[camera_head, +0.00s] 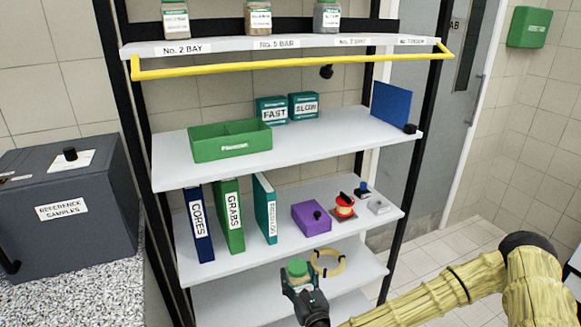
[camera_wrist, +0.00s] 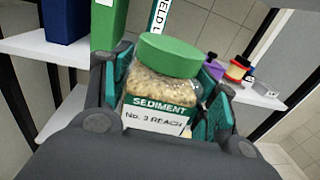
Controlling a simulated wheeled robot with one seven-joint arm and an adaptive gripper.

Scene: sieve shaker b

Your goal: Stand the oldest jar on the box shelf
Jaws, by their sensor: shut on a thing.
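My gripper (camera_head: 302,283) is shut on a jar with a green lid (camera_head: 297,268), in front of the lower shelves. In the wrist view the jar (camera_wrist: 160,88) stands nearly upright between the fingers, filled with tan grains. Its label reads SEDIMENT, No. 3 REACH; the lower label is hidden by my gripper. Three more jars stand on the top shelf: left (camera_head: 176,20), middle (camera_head: 258,17) and right (camera_head: 327,16). Their dates are too small to read. The shelf below (camera_head: 330,145) holds a green divided box (camera_head: 230,141) and two teal boxes marked FAST (camera_head: 271,110) and SLOW (camera_head: 304,106).
A yellow rail (camera_head: 290,65) runs before the top shelf. A blue panel (camera_head: 391,104) stands at the middle shelf's right end. Binders (camera_head: 230,215), a purple box (camera_head: 311,218) and small items fill the shelf below. A REFERENCE SAMPLES chest (camera_head: 75,240) is left.

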